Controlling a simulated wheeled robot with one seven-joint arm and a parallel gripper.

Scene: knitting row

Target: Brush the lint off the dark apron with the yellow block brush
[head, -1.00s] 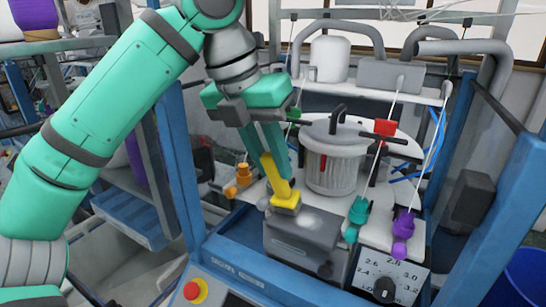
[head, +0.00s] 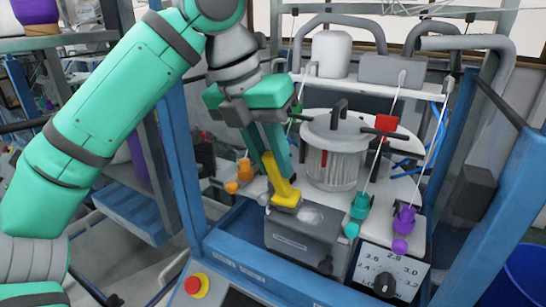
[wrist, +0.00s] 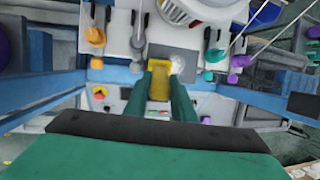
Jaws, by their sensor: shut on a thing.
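My gripper (head: 275,160) is shut on the yellow block brush (head: 285,192), and the brush slants down from the fingers. The brush head is over the left part of the dark apron (head: 290,242), a dark grey block at the front of the machine. I cannot tell whether its bristles touch the top. A pale patch of lint (head: 311,215) lies on the apron's top, just right of the brush. In the wrist view the brush (wrist: 159,86) is between the fingers, and the lint (wrist: 177,64) shows beside it on the apron.
A round metal cylinder (head: 333,160) stands behind the apron. An orange piece (head: 243,172) is to the left, with teal (head: 359,210) and purple (head: 404,222) pieces to the right. Blue posts flank the machine. A dial panel (head: 390,272) is at front right.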

